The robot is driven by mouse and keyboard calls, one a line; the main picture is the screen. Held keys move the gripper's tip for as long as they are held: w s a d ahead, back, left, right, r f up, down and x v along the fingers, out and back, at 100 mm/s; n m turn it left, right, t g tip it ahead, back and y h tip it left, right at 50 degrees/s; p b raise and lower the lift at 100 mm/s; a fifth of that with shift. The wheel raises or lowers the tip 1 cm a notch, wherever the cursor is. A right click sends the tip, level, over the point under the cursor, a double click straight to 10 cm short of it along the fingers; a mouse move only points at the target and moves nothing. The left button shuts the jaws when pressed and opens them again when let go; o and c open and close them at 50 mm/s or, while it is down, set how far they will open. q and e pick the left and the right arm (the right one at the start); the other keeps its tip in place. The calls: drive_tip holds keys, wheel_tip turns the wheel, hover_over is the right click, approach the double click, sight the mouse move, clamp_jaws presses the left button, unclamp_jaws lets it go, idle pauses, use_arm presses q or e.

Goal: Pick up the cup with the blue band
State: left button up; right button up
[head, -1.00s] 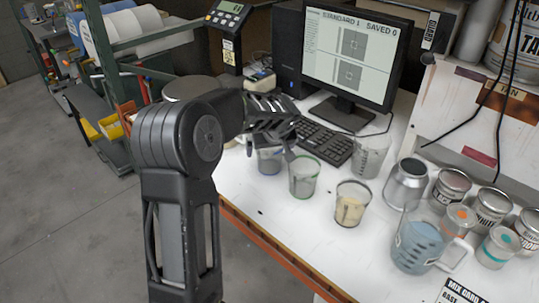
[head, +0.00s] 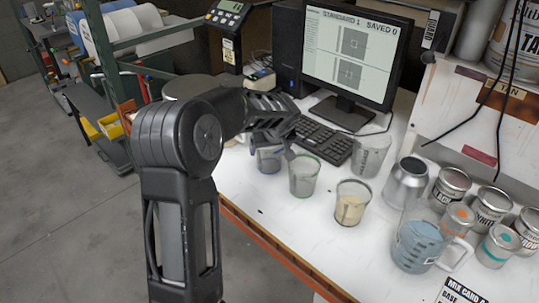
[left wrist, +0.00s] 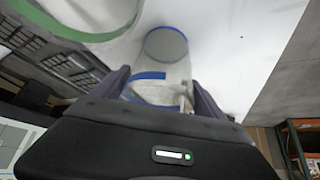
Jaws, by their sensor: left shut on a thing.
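The clear cup with the blue band (head: 268,161) stands on the white bench near its left edge, left of a green-banded cup (head: 304,176). My left gripper (head: 273,148) reaches down over it from behind my arm, fingers at its upper part. In the left wrist view the blue-banded cup (left wrist: 166,62) lies between the two dark fingers of my left gripper (left wrist: 159,86), which is shut on it. The hand covers part of the cup. My right gripper is in neither view.
A cup of cream-coloured stuff (head: 351,203) stands right of the green-banded one. A keyboard (head: 323,140) and monitor (head: 350,55) are behind. A jug of blue liquid (head: 419,245) and several tins crowd the right. The bench's orange front edge (head: 262,240) is near.

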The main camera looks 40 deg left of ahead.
use_arm(q)
drive_tip(key=shift+c, duration=0.3)
drive_tip(key=shift+r, duration=0.5)
wheel_tip(320, 180, up, 9)
drive_tip(key=b, duration=0.1)
drive_tip(key=shift+b, duration=0.35)
